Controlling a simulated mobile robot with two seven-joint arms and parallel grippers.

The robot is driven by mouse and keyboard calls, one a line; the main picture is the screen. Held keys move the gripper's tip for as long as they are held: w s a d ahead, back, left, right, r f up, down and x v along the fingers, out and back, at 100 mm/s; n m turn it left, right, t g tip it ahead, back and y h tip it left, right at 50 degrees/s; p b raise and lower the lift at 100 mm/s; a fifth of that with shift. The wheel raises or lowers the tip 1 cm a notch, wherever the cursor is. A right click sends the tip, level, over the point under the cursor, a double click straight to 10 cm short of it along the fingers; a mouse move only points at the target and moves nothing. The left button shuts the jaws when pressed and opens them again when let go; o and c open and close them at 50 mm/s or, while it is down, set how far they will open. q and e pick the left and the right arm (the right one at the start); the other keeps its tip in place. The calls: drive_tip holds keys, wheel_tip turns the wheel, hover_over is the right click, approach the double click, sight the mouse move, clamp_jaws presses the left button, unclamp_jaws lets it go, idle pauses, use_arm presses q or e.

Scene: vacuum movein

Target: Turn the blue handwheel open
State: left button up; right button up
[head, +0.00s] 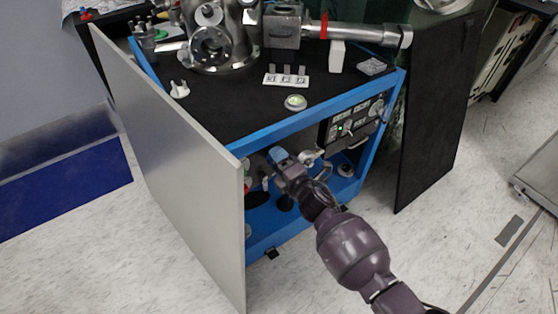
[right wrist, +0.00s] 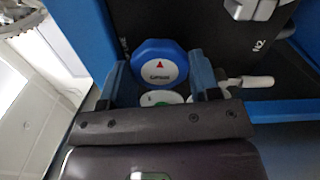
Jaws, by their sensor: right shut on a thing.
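The blue handwheel (right wrist: 159,64) shows in the right wrist view, with a white round label on its face. The label bears a red arrow pointing up in the picture and small blurred lettering. My right gripper (right wrist: 158,72) has one finger on each side of the wheel and is shut on its rim. In the head view my right gripper (head: 281,160) reaches inside the open front of the blue-framed cart (head: 290,125). The wheel is hard to tell apart from the fingers there. My left gripper is not in view.
A grey door panel (head: 180,170) stands open left of my right arm, and a black panel (head: 435,115) stands to the right. A white-handled lever (right wrist: 250,82) sits right of the wheel. A black control unit (head: 352,120) is inside the cart. Steel vacuum parts (head: 212,45) stand on top.

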drive_tip(key=shift+f+n, duration=0.1)
drive_tip(key=shift+n, duration=0.4)
drive_tip(key=o, duration=0.9)
drive_tip(key=p+v, duration=0.2)
drive_tip(key=v, duration=0.8)
drive_tip(key=shift+s+d, duration=0.2)
drive_tip(key=shift+s, duration=0.15)
